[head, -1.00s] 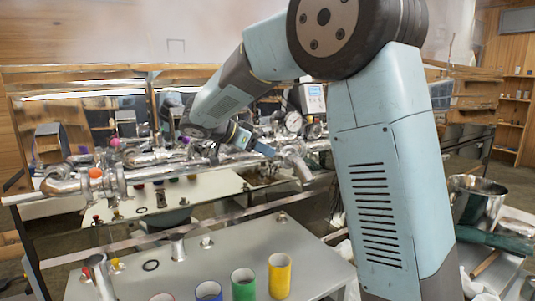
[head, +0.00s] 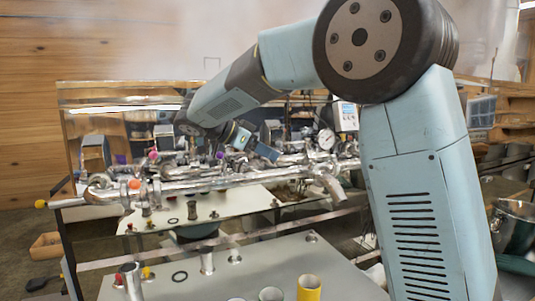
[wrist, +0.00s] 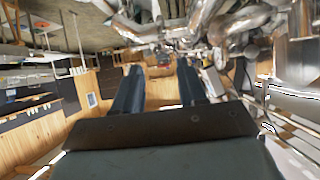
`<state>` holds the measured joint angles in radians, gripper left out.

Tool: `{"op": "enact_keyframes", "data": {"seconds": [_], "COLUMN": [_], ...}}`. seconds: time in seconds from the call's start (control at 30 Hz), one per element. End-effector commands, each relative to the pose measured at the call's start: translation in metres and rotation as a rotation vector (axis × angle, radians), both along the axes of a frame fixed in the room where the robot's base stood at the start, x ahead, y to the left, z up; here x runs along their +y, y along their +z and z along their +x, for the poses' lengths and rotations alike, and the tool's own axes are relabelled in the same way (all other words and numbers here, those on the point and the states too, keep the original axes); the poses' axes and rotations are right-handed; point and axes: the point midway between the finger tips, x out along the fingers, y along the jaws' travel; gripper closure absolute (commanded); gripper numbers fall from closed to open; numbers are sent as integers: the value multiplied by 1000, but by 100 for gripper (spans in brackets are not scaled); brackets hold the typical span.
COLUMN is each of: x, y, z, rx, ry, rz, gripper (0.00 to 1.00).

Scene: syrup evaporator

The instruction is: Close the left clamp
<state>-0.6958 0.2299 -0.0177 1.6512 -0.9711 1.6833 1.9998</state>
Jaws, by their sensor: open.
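A steel pipe run (head: 250,181) crosses the head view from the left to the middle. A clamp-like joint (head: 156,191) sits near its left end, beside an orange knob (head: 134,184). I cannot tell from this view whether this joint is open or shut, or be sure that it is the left clamp. My gripper (head: 264,151) is above and behind the pipe run, right of that joint. In the wrist view my gripper (wrist: 158,74) is open, with nothing between its two dark blue fingers. Shiny blurred pipework (wrist: 235,25) lies beyond and right of the fingers.
A round gauge (head: 326,139) stands right of my gripper. Other fittings with a pink knob (head: 152,154) and a purple knob (head: 220,155) crowd the pipes. A grey bench top (head: 260,272) with a yellow cup (head: 309,288) is in front. A metal pot (head: 512,225) stands far right.

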Motion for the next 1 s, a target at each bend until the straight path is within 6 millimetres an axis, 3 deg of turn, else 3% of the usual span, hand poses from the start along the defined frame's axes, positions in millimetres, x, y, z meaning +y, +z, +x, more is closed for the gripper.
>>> {"op": "enact_keyframes", "data": {"seconds": [0.17,0.43,0.67,1.0], "x": [-10,-64,-104,-143], "y": [0,6,31,88], "z": [3,19,35,56], "rx": [31,261,406,441], "ry": [-31,-177,-196,-45], "rz": [34,338,697,1119], "gripper": [76,100,100,100]}}
